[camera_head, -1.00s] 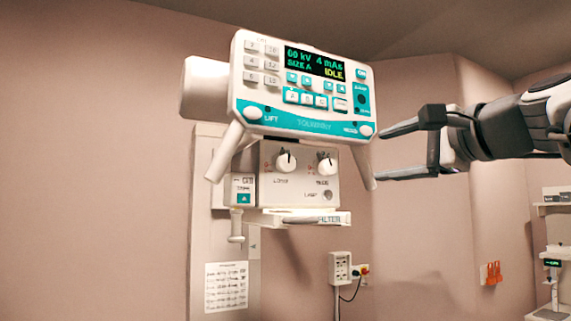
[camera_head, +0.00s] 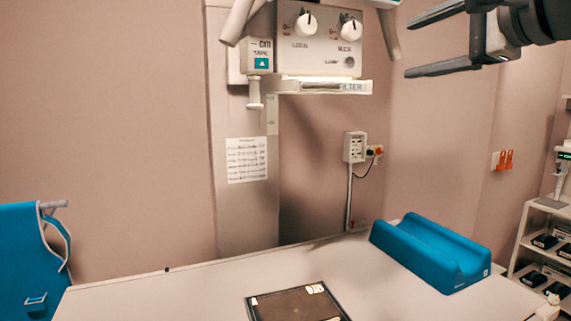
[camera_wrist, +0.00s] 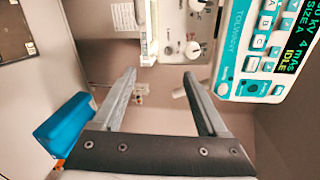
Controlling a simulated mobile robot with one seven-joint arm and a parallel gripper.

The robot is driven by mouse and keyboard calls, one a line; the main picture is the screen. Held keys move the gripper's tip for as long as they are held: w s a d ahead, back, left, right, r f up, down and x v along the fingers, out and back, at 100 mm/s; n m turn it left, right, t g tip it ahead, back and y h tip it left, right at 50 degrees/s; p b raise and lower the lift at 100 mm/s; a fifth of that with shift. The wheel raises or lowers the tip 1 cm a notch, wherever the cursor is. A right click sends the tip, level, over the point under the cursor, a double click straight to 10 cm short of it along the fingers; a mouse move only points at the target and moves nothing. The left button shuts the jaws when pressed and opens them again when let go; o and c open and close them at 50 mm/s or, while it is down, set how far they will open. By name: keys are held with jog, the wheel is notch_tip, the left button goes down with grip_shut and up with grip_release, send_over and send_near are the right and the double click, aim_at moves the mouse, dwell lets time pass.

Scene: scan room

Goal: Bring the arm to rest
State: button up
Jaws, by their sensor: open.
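My gripper (camera_head: 425,44) is at the upper right of the head view, with its two dark fingers spread apart and pointing left. Nothing is between them. It hangs in the air to the right of the white knob panel (camera_head: 318,48). In the wrist view my gripper (camera_wrist: 160,76) also shows open and empty. The teal and white control console (camera_wrist: 262,48) is at the upper right there, with its screen reading IDLE.
A table (camera_head: 180,297) below carries a flat dark plate (camera_head: 295,303) and a blue trough-shaped cushion (camera_head: 425,258). A blue garment (camera_head: 28,265) hangs at left. A shelf unit (camera_head: 525,225) stands at right. A wall socket box (camera_head: 354,147) is behind.

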jog(key=s+a+f+n+g+h+p, duration=0.1)
jog(key=s+a+f+n+g, duration=0.2)
jog(key=f, duration=0.7)
jog(key=s+a+f+n+g+h, duration=0.1)
jog(key=s+a+f+n+g, duration=0.15)
jog(key=f, duration=0.85)
jog(key=s+f+n+g+h, duration=0.2)
jog(key=s+f+n, duration=0.2)
jog(key=f, duration=0.5)
jog(key=s+f+n+g+h+p, duration=0.1)
jog(key=s+f+n+g+h, duration=0.1)
jog(key=s+f+n, duration=0.3)
notch_tip(320, 180, down, 4)
jog(key=shift+s+f, duration=0.2)
jog(key=shift+s, duration=0.7)
